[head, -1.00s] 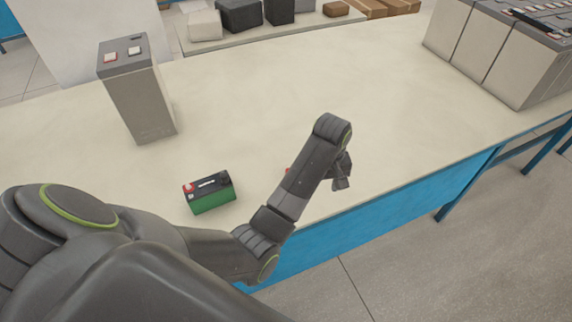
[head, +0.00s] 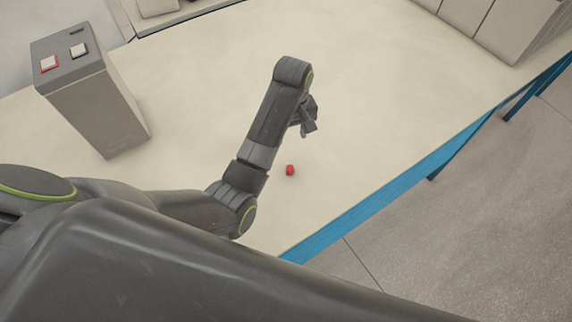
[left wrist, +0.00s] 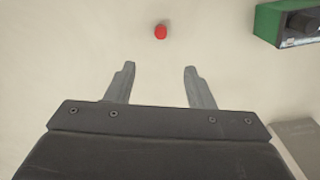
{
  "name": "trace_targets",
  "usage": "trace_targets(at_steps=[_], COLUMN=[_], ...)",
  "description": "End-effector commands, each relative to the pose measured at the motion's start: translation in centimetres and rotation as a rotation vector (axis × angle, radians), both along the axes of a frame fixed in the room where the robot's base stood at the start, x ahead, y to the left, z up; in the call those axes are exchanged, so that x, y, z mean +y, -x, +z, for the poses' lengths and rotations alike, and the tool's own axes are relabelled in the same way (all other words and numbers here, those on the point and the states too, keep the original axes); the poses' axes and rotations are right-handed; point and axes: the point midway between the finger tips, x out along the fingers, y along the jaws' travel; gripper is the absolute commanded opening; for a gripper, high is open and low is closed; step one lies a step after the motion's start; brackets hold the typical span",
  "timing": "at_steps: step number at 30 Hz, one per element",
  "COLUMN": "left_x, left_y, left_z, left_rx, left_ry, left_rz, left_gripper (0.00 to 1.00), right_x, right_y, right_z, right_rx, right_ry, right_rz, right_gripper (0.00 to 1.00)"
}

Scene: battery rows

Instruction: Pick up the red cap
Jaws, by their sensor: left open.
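The small red cap (head: 290,170) lies on the pale tabletop, near its front edge. In the left wrist view the red cap (left wrist: 161,32) is beyond the fingertips, roughly centred between them. My left gripper (head: 309,130) is above the table, a little farther back than the cap in the head view. In the left wrist view my left gripper (left wrist: 158,68) is open, with nothing between its fingers. My right gripper is not seen.
A green and black battery (left wrist: 287,22) stands at the upper right of the left wrist view. Grey units (head: 500,25) stand at the back right. The table's middle (head: 390,90) is clear.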

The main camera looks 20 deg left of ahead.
Motion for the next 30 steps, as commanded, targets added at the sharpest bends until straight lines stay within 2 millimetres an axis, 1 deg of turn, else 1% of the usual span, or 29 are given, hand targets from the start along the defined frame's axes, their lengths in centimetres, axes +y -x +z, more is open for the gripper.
trace_targets(at_steps=[1, 3, 6, 8, 10, 15, 17, 21, 25, 28, 30], left_x=[0.0, 0.0, 0.0, 0.1, 0.1, 0.1, 0.1, 0.1, 0.1, 0.2, 0.2], left_y=[0.0, 0.0, 0.0, 0.0, 0.1, 0.1, 0.1, 0.0, 0.0, 0.1, 0.1], left_z=[-1.2, -2.1, -3.7, -4.6, -5.3, -8.8, -9.6, -10.9, -11.4, -12.1, -13.0], left_rx=[0.0, 0.001, 0.001, 0.002, 0.007, 0.006, 0.005, 0.002, 0.001, 0.003, 0.004], left_ry=[0.0, -0.001, -0.001, -0.001, -0.001, -0.001, -0.001, -0.001, -0.001, -0.001, -0.002], left_rz=[0.0, 0.0, 0.0, 0.0, 0.001, 0.0, 0.0, 0.0, 0.0, 0.001, 0.001], left_gripper=[0.48, 0.48, 0.48, 0.48, 0.48, 0.48, 0.48, 0.48, 0.48, 0.48, 0.48], right_x=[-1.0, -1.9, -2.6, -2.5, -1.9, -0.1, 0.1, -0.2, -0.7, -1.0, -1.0], right_y=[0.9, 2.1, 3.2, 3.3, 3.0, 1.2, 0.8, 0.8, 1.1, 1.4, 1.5], right_z=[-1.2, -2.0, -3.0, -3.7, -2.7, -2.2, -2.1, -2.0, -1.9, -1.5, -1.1], right_rx=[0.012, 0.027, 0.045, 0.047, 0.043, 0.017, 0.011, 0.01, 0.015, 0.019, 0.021], right_ry=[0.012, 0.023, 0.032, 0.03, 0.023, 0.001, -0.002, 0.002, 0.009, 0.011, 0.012], right_rz=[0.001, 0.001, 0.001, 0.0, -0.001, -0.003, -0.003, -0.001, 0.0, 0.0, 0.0], right_gripper=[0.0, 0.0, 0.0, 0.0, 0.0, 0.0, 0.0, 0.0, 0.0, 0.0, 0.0])
